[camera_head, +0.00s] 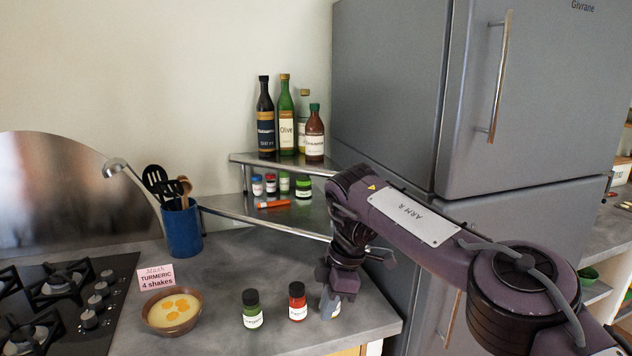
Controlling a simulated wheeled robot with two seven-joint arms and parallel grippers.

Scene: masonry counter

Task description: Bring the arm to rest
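My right arm (415,215) comes in from the right and bends down over the counter's right end. My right gripper (338,285) points down just above a small jar (329,307) with a pale label. The gripper hides the jar's top, so I cannot tell whether the fingers touch it or how far apart they are. A jar with a green body and dark cap (252,311) and a jar with a red body and dark cap (297,303) stand upright to the left of the gripper. My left gripper is out of view.
A brown bowl (152,327) with yellow food stands behind the front edge, by a "TURMERIC 4 shakes" card (156,277). A blue utensil pot (182,231), a stove (65,300) and a two-level corner shelf (240,159) with bottles and jars surround it. The fridge (400,90) is close behind my arm.

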